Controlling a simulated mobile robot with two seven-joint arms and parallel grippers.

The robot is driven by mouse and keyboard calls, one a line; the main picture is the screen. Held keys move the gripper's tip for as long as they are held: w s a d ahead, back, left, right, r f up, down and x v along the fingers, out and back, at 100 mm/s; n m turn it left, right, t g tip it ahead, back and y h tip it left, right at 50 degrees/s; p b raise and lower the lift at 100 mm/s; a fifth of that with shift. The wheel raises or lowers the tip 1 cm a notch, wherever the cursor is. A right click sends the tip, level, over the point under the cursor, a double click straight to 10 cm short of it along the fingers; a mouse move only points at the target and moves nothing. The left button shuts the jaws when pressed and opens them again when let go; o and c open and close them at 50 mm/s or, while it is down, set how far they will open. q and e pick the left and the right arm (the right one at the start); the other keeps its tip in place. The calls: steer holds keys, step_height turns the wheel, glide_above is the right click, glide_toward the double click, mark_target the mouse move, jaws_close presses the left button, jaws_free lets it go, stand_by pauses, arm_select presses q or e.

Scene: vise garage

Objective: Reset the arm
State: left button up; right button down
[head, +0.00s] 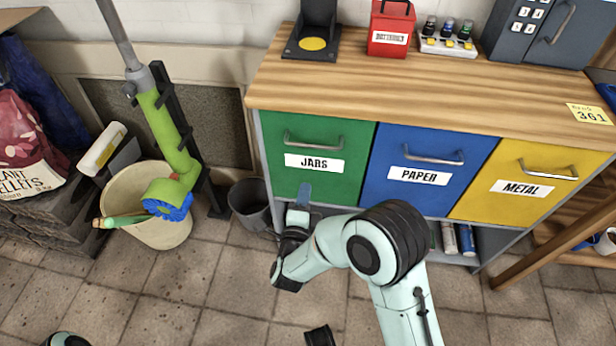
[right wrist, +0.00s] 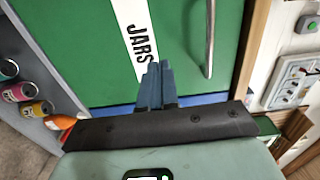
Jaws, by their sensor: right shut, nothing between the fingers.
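My right arm (head: 385,250) is bent and reaches from the bottom of the head view toward the cabinet. Its right gripper (head: 304,193) is in front of the lower part of the green JARS drawer (head: 340,135), below its label. In the right wrist view the two blue-grey fingers of the right gripper (right wrist: 157,80) are together with nothing between them, and the green drawer front (right wrist: 85,50) is close ahead. I cannot tell whether the fingertips touch it. The JARS drawer is shut.
A blue PAPER drawer (head: 425,172) and yellow METAL drawer (head: 520,180) are shut beside it. A dark bin (head: 250,203) stands left of my right gripper, and a beige bucket (head: 150,232) is further left. A red box (head: 390,30) stands on the wooden top. Tiled floor in front is mostly clear.

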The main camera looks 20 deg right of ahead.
arm_select(q)
steer(key=shift+w+r, duration=0.4)
steer(key=shift+w, duration=0.1)
arm_select(e)
steer(key=shift+v, duration=1.65)
